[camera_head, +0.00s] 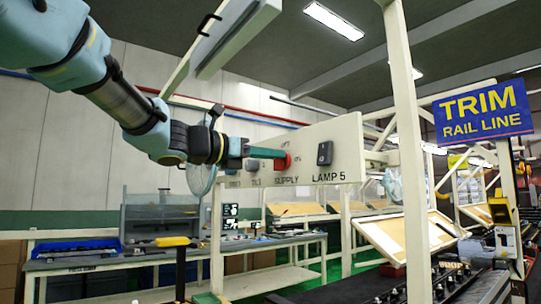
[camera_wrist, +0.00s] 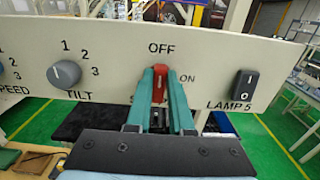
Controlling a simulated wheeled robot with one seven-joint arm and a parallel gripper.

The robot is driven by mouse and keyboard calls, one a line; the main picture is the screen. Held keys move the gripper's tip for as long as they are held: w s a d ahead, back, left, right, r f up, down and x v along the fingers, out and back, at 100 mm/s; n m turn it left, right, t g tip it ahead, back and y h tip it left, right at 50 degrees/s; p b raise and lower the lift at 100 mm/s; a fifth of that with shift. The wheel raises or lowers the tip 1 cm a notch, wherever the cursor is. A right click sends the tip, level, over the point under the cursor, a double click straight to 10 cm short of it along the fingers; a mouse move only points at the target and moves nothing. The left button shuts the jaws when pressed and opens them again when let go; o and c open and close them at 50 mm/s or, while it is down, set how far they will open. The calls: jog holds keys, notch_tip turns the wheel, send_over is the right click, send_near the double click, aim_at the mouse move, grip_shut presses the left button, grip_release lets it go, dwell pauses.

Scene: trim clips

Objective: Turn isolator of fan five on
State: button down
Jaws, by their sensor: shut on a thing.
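A cream control panel (camera_head: 330,140) carries a red isolator handle (camera_head: 282,162) above the label SUPPLY. In the wrist view the red handle (camera_wrist: 160,71) points up toward OFF, with ON marked to its right. My gripper (camera_head: 268,154) reaches it from the left in the head view. In the wrist view the teal fingers of my gripper (camera_wrist: 160,90) are shut on the handle, one on each side.
A black rocker switch (camera_wrist: 243,85) labelled LAMP 5 is right of the handle. A grey TILT knob (camera_wrist: 64,74) is to its left, with a SPEED knob at the edge. A cream post (camera_head: 405,150) stands right of the panel. A workbench (camera_head: 180,257) is behind.

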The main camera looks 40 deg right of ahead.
jog(key=shift+f+m+b, duration=0.15)
jog(key=shift+m+b, duration=0.15)
jog(key=shift+b, duration=0.3)
jog(key=m+b, duration=0.4)
jog(key=b, duration=0.1)
jog(key=m+b, duration=0.4)
jog(key=b, duration=0.2)
jog(key=s+f+m+b, duration=0.1)
jog(key=m+b, duration=0.3)
jog(key=b, duration=0.2)
jog(key=shift+m, duration=0.3)
jog(key=m+b, duration=0.4)
jog(key=shift+s+m, duration=0.1)
jog(key=shift+m, duration=0.2)
jog(key=c, duration=0.8)
grip_release()
